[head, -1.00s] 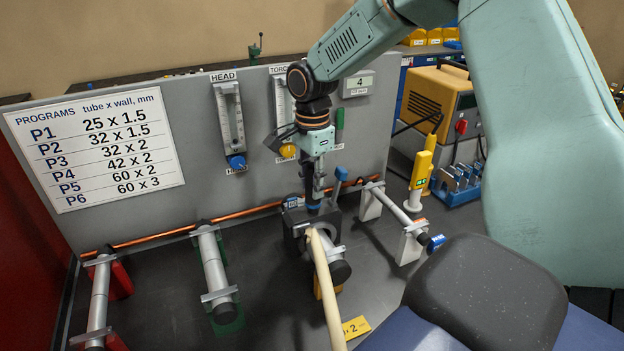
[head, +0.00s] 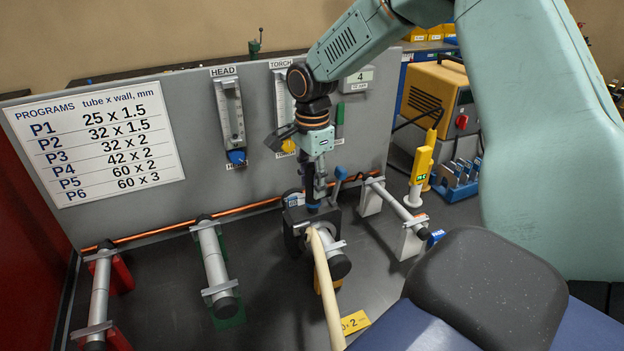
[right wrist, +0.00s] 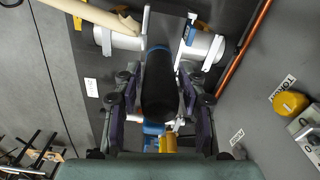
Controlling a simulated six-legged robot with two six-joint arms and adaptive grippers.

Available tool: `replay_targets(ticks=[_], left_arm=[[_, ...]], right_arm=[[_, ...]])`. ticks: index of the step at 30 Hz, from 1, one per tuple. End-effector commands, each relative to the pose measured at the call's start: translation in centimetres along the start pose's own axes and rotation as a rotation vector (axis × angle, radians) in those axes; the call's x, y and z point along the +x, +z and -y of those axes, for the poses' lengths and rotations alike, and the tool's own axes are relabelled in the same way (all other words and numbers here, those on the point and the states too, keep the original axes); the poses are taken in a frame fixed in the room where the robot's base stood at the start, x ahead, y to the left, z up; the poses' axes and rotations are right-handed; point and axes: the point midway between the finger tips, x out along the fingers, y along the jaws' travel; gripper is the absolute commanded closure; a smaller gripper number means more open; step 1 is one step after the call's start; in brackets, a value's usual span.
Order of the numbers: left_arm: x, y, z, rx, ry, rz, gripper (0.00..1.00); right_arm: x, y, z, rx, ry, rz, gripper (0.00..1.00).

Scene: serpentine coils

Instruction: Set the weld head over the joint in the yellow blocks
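The weld head (head: 294,226), a dark block with a hose end, stands at the tube in the middle fixture. My right gripper (head: 315,197) is above it with its fingers around the upright black handle (right wrist: 160,90), which has a blue band. The tube (right wrist: 205,47) shows on both sides of the head in the right wrist view. The yellow blocks (head: 329,284) are mostly hidden under tube and head. I cannot tell whether the head is fully seated around the joint. My left gripper is not in view.
A beige hose (head: 327,290) runs from the head towards me. Tubes in red (head: 121,275) and green blocks (head: 229,311) stand left, one in white blocks (head: 412,240) right. A grey panel (head: 90,240) with a programs chart stands behind, a copper pipe (head: 265,209) along its foot.

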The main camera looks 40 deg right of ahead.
Motion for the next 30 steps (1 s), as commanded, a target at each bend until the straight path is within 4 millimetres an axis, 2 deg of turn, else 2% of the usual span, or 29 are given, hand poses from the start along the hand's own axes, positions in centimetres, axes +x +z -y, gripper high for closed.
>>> replay_targets(ticks=[1, 5, 12, 16, 20, 30], left_arm=[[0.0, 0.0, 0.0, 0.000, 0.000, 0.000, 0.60], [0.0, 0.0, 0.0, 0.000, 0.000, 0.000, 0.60], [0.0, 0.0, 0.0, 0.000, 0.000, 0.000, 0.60], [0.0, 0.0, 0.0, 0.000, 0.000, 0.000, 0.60], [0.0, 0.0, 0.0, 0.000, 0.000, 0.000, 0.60], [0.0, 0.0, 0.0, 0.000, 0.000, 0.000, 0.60]], right_arm=[[0.0, 0.0, 0.0, 0.000, 0.001, 0.000, 0.52], [0.1, 0.0, -0.1, 0.000, 0.002, 0.000, 0.42], [0.3, 0.0, -0.2, 0.000, 0.008, 0.001, 0.42], [-0.3, 0.0, -0.1, 0.000, 0.004, 0.001, 0.42], [-2.2, 0.0, 0.0, 0.000, 0.000, 0.002, 0.42], [-9.1, 0.0, 0.0, 0.000, -0.001, 0.000, 0.42]])
